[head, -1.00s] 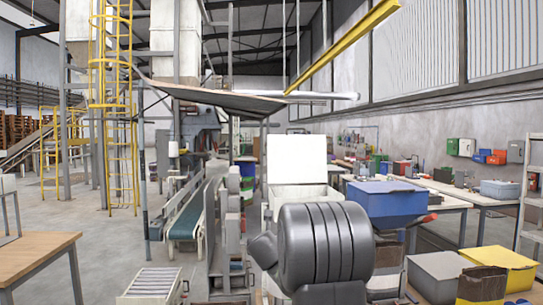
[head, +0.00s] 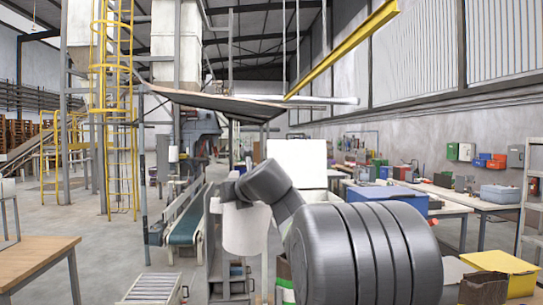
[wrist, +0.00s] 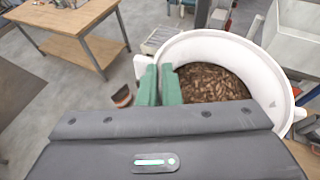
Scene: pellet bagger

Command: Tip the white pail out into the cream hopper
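The white pail (head: 246,230) hangs upright at the end of my arm, left of centre in the head view. In the wrist view the pail (wrist: 236,42) is open at the top and holds brown pellets. My gripper (wrist: 159,82) has two green fingers close together at the pail's near left rim, with the wall between them. The cream hopper, with a pale upright panel (head: 297,155), stands beyond and to the right of the pail. Its pale wall (wrist: 301,16) shows at the wrist view's top right. Its lower part is hidden by my arm.
A conveyor (head: 186,226) lies left of the pail, with a roller stand (head: 151,288) nearer. A wooden table (head: 36,259) stands at the left.

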